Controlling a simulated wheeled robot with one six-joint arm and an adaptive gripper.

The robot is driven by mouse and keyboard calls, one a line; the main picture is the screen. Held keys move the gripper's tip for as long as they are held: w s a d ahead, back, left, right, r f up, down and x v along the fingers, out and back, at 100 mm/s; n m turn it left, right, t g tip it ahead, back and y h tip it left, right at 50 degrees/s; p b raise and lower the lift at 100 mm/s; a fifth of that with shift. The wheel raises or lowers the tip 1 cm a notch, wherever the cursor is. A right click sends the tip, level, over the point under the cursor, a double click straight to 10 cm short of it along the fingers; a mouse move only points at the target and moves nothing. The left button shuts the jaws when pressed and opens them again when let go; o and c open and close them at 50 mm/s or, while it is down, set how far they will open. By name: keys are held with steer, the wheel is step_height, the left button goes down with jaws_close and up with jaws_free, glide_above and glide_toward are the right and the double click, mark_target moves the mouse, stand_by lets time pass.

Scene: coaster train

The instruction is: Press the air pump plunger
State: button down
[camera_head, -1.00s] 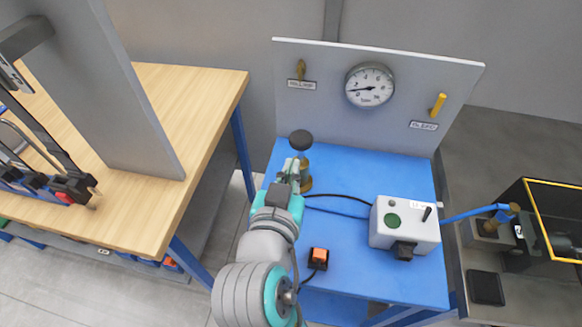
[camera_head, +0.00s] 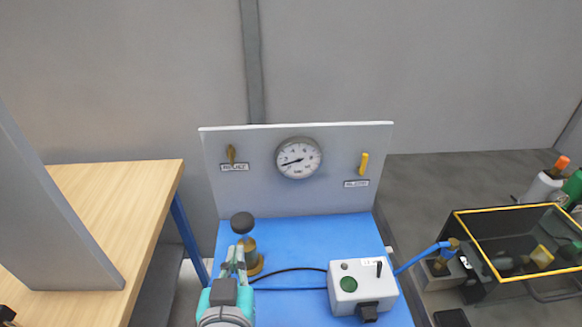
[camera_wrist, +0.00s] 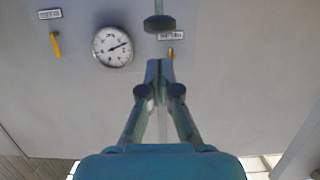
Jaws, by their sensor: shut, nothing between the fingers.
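The air pump stands on the blue bench top, with a round black plunger knob (camera_head: 242,222) over a brass body (camera_head: 252,262). The knob also shows in the wrist view (camera_wrist: 160,24), just beyond my fingertips in the picture, with a thin stem. My gripper (camera_head: 238,252) is in front of the pump, with its tips below the knob in the head picture, and it hides part of the pump. In the wrist view my gripper (camera_wrist: 160,68) has its fingertips together and empty. A gap shows between tips and knob there; I cannot tell the depth between them.
A grey panel (camera_head: 340,190) behind the pump carries a pressure gauge (camera_head: 298,158), a brass valve (camera_head: 231,155) and a yellow lever (camera_head: 363,164). A grey box (camera_head: 345,272) with a green button sits at right. A wooden table (camera_head: 130,190) stands left.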

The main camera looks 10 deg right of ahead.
step_height(320, 180, up, 5)
steer(key=shift+r, duration=0.2)
stand_by(0.5)
steer(key=shift+w, duration=0.1)
glide_above(241, 227)
step_height(241, 227, down, 2)
steer(key=shift+f, duration=0.25)
step_height(241, 227, down, 3)
steer(key=shift+f, duration=0.5)
